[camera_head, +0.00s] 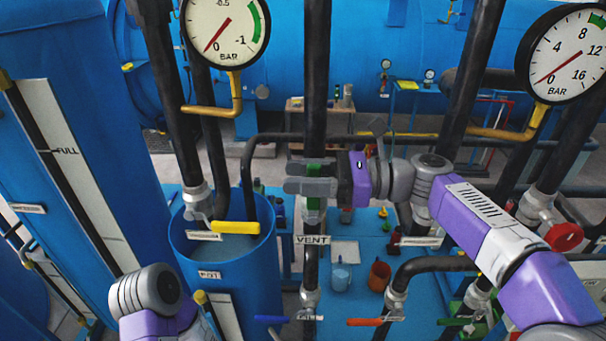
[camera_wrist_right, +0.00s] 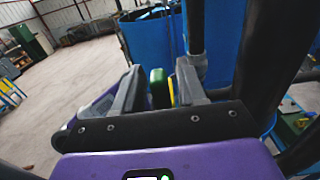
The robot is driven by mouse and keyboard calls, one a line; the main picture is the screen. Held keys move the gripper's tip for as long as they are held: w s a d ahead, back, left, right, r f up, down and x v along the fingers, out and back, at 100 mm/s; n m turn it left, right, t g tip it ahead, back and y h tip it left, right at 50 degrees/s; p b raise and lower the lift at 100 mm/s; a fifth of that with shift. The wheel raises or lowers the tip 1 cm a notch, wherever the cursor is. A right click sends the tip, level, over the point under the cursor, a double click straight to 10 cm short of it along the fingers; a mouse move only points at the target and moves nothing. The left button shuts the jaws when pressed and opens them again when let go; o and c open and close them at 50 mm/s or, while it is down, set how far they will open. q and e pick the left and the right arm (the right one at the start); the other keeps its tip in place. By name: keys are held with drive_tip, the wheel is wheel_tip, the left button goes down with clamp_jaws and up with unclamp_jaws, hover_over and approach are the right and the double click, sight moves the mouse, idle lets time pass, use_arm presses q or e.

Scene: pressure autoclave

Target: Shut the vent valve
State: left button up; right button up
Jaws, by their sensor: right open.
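The VENT label (camera_head: 312,239) is on a dark vertical pipe in the middle of the head view. Just above it is the green vent valve handle (camera_head: 314,203), upright along the pipe. My right gripper (camera_head: 288,178) is open, with one finger above the other across the handle and pipe. In the right wrist view the green handle (camera_wrist_right: 158,88) stands between the fingers of the right gripper (camera_wrist_right: 157,72), with a yellow strip beside it. I cannot tell whether the fingers touch it. My left gripper is out of view; only part of my left arm shows.
Dark vertical pipes stand on both sides. Blue (camera_head: 270,319), orange (camera_head: 365,321) and green (camera_head: 455,321) levers lie low in front. A blue drum (camera_head: 240,270) stands left.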

drive_tip(key=shift+w, duration=0.1)
clamp_jaws()
drive_tip(key=d+y+b, duration=0.4)
drive_tip(key=shift+d+f, duration=0.15)
drive_tip(key=shift+d, duration=0.2)
unclamp_jaws()
